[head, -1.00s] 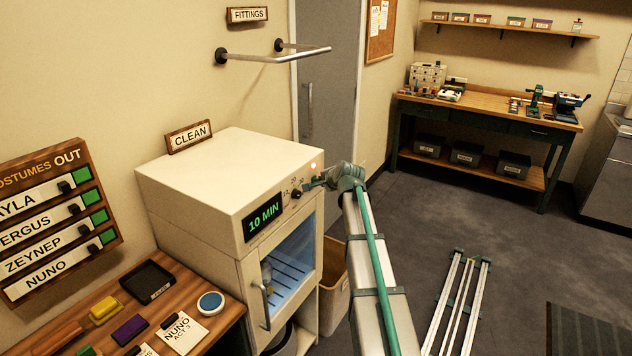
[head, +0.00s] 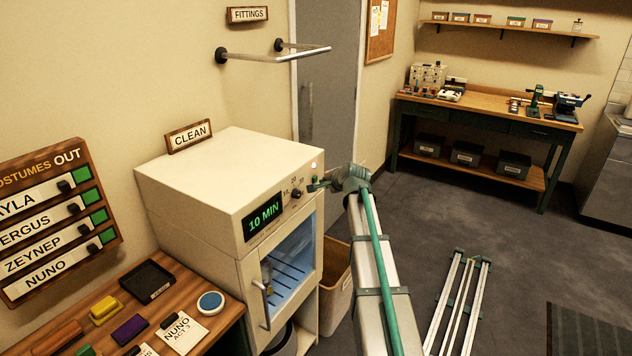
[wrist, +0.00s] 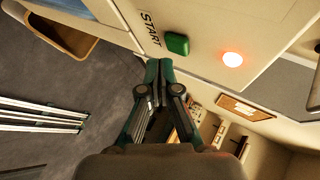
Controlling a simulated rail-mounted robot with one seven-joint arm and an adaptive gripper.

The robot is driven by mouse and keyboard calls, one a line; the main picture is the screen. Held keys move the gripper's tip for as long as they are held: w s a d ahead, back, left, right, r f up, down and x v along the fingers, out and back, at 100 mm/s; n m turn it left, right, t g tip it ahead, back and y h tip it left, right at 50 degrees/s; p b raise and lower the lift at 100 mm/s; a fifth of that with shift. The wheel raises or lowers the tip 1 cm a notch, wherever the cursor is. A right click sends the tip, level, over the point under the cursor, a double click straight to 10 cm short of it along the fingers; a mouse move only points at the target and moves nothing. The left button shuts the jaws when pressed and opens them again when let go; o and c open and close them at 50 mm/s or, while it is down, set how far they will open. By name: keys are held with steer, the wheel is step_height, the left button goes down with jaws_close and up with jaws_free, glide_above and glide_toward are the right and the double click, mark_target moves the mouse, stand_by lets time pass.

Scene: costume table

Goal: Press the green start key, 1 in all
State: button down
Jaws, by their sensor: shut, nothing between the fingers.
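The green start key (wrist: 177,44) is a square green button on the cabinet's white front, beside the printed word START, in the wrist view. A small part of it also shows in the head view (head: 314,178). My gripper (wrist: 158,64) is shut and empty, its fingertips just below and left of the key in the wrist view; a gap appears between them. In the head view my gripper (head: 316,187) is at the right end of the cabinet's control panel. The cleaning cabinet (head: 225,180) is cream white, and its display (head: 263,217) reads 10 MIN.
A lit round lamp (wrist: 232,60) is beside the key. A dial (head: 296,193) is left of my gripper in the head view. The cabinet's glass door (head: 290,265) is below. A bin (head: 337,280) stands beside the cabinet, and a wooden table (head: 190,335) is at left.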

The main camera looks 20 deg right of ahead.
steer(key=shift+s+d, duration=0.1)
steer(key=shift+s+d, duration=0.7)
steer(key=shift+s, duration=0.25)
steer(key=shift+s+d, duration=0.7)
steer(key=shift+s, duration=0.25)
